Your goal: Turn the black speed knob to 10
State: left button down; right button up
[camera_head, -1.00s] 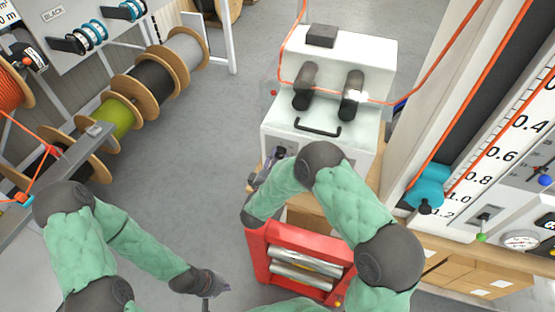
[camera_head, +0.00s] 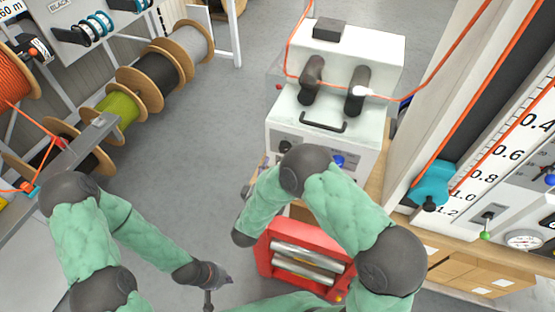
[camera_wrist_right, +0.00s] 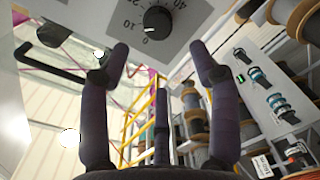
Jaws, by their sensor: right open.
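The black speed knob (camera_wrist_right: 157,21) is on a pale panel at the top of the right wrist view. Its white mark points close to the 0, with 10 and 40 also printed around it. In the head view the dark knob (camera_head: 285,146) is on the front of the white machine, just left of my right elbow. My right gripper (camera_wrist_right: 160,58) is open and empty, its fingers below the knob and apart from it. In the head view it is mostly hidden behind my forearm. My left gripper (camera_head: 212,279) hangs low over the floor; its finger opening is unclear.
The white machine (camera_head: 380,132) has a black handle (camera_head: 323,122) and a blue knob (camera_head: 338,161). A red roller frame (camera_head: 268,262) stands below my right arm. An orange cable (camera_head: 440,75) runs from the machine. Cable reels (camera_head: 140,80) stand left; open floor lies between.

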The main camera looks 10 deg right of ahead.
jog(key=shift+v, duration=1.95)
